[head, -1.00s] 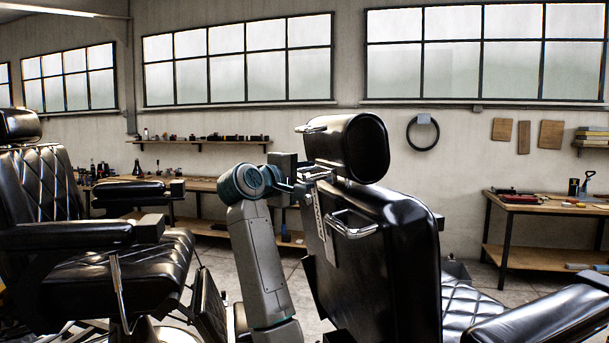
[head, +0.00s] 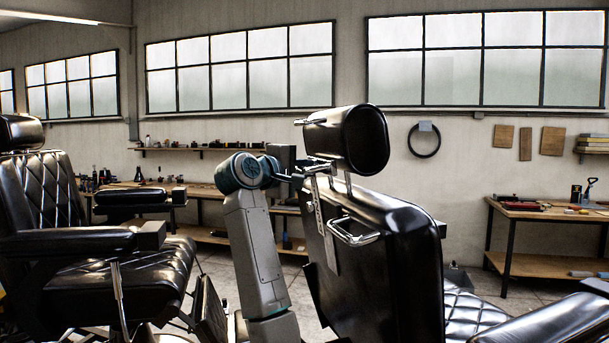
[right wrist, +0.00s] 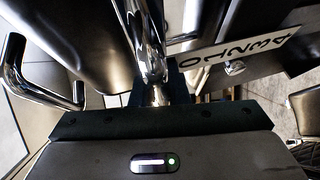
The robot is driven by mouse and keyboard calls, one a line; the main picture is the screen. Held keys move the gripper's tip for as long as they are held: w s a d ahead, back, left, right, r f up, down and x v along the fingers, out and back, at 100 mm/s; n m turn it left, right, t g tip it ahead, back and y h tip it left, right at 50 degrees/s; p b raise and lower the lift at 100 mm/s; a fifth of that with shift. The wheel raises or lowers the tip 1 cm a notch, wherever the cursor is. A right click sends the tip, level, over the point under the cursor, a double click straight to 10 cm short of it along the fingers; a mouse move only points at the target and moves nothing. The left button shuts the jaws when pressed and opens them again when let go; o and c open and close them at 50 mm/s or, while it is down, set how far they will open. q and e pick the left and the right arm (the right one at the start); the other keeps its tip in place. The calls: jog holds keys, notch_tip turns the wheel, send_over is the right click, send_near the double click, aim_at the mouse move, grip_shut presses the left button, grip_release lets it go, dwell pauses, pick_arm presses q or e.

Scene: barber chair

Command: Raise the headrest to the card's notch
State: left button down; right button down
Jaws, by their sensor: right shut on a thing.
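The black padded headrest (head: 345,138) stands above the backrest (head: 395,230) on chrome posts, with a gap showing between them. A pale numbered scale plate (head: 326,220) runs down the backrest's rear; its digits appear upside down in the right wrist view (right wrist: 235,45). My right gripper (head: 297,178) reaches in from the left, just under the headrest. It is shut on a chrome bar (right wrist: 143,40), which comes down between the jaws in the right wrist view. The pointer's exact mark on the scale cannot be read. My left gripper is not in view. No card is recognizable.
A chrome handle (head: 352,232) sticks out from the backrest below the gripper. Another chrome handle (right wrist: 40,75) lies beside the jaws. A second black barber chair (head: 75,240) stands at left. Workbenches (head: 545,208) line the back wall.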

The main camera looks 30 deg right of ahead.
jog(key=c, duration=1.4)
grip_release()
jog(key=shift+a, duration=0.3)
jog(key=b+v, duration=0.4)
jog(key=v, duration=0.6)
jog(key=shift+s, duration=0.15)
